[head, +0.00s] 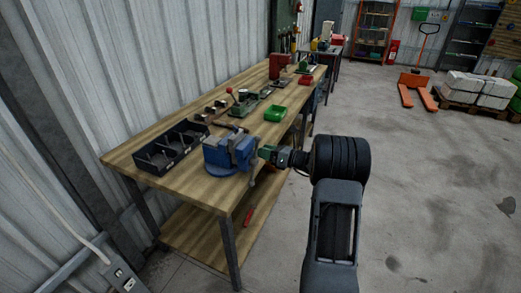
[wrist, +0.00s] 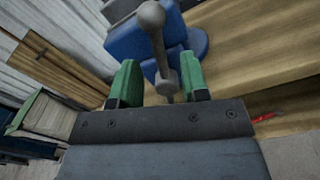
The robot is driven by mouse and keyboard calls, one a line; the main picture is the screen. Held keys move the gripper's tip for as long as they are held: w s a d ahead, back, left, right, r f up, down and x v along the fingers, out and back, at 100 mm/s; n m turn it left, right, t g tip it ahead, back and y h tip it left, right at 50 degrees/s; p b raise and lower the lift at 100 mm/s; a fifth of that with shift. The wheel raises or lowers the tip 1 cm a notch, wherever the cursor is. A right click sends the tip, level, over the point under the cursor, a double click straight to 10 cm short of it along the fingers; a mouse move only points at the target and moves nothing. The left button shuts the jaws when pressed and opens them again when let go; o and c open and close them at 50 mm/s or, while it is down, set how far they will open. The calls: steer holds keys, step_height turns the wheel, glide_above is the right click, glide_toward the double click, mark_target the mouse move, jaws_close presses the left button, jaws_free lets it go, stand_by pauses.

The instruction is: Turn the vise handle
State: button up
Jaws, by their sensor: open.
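The blue vise (head: 228,155) is mounted near the front corner of the wooden workbench. Its grey handle (wrist: 154,42) is a bar with a round knob, and in the wrist view it runs down from the knob to between my fingers. My gripper (wrist: 160,88) is open, with one green finger on each side of the handle's lower part. In the head view my gripper (head: 268,153) is at the vise's right side, at its front end. The head view does not show the handle clearly, and I cannot tell whether either finger touches it.
The workbench (head: 190,185) runs away along the corrugated wall. A black divided bin (head: 170,148) stands left of the vise, and a green tray (head: 275,113) lies beyond it. A red tool (head: 248,217) lies on the lower shelf. The concrete floor at right is clear up to an orange pallet jack (head: 416,88).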

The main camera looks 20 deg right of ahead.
steer(key=shift+x, duration=1.15)
jaws_close()
